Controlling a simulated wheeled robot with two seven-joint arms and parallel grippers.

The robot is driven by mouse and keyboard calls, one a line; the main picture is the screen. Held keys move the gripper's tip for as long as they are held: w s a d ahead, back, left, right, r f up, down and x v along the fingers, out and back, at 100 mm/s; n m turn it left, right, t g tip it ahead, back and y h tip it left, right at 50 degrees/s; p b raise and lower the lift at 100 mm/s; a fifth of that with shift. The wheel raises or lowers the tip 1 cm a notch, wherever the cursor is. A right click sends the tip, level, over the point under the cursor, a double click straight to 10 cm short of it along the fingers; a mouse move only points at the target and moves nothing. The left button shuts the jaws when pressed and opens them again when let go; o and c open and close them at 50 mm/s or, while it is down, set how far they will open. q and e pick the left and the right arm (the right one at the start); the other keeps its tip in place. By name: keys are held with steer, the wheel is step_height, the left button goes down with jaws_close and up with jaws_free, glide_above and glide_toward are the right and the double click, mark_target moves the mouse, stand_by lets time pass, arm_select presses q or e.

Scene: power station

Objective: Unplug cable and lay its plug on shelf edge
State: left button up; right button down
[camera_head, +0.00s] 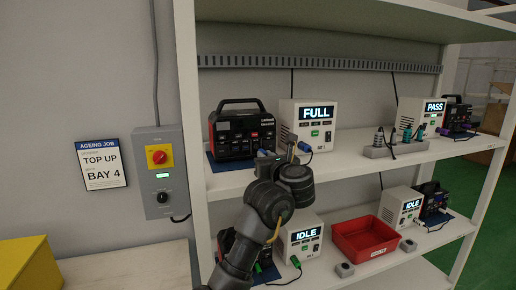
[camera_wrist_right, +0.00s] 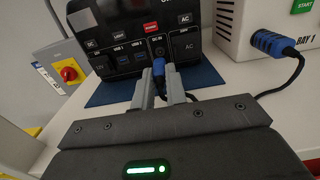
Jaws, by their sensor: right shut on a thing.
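The black power station (camera_head: 238,132) stands on a blue mat on the upper shelf, left of the white charger showing FULL (camera_head: 314,122). In the right wrist view, my right gripper (camera_wrist_right: 163,88) is shut on a blue plug (camera_wrist_right: 158,67) in front of the station's lower panel (camera_wrist_right: 125,62), just below a round port. I cannot tell whether the plug is seated. My right gripper (camera_head: 268,158) is partly hidden by its wrist in the head view. A second blue plug (camera_wrist_right: 266,41) sits in the charger marked BAY 1, with a black cable. The upper shelf's front edge (camera_head: 345,163) is partly clear.
A grey holder (camera_head: 396,148) with several plugs stands to the right, before a PASS charger (camera_head: 418,118). The lower shelf holds IDLE chargers (camera_head: 303,240) and a red bin (camera_head: 364,238). A left shelf post (camera_head: 190,120) stands near my arm.

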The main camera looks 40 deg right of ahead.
steer(key=shift+p+v, duration=1.1)
steer(key=shift+v, duration=0.05)
steer(key=shift+p+v, duration=0.8)
steer(key=shift+v, duration=0.45)
steer(key=shift+f+b, duration=1.8)
steer(key=shift+f, duration=0.05)
steer(key=c, duration=1.3)
jaws_free()
steer(key=shift+c, duration=0.2)
steer(key=shift+a, duration=0.1)
